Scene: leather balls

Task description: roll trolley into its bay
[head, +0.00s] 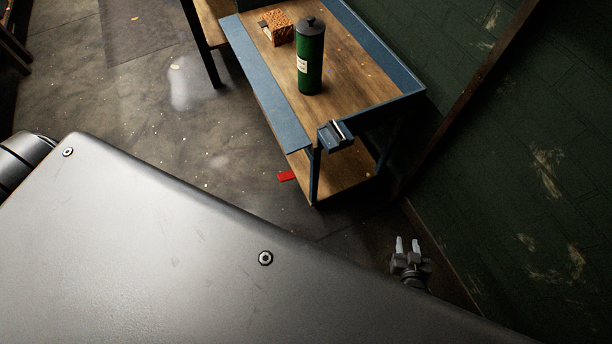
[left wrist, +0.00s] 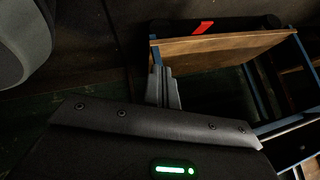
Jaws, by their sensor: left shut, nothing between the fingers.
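A blue-framed unit with a wooden top and lower shelf, apparently the trolley (head: 350,92), stands upright right of centre in the head view. A dark blue clamp-like fitting (head: 335,135) is at its near end. Its wooden shelf and blue posts seem to show in the left wrist view (left wrist: 225,48). My left gripper (left wrist: 161,72) is shut and empty beside the wooden shelf's edge; contact cannot be told. I cannot make out a bay clearly.
A dark green canister (head: 310,62) and a brown patterned block (head: 278,28) stand on the wooden top. The green wall (head: 520,170) bounds the right. Floor (head: 150,100) at left is clear.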

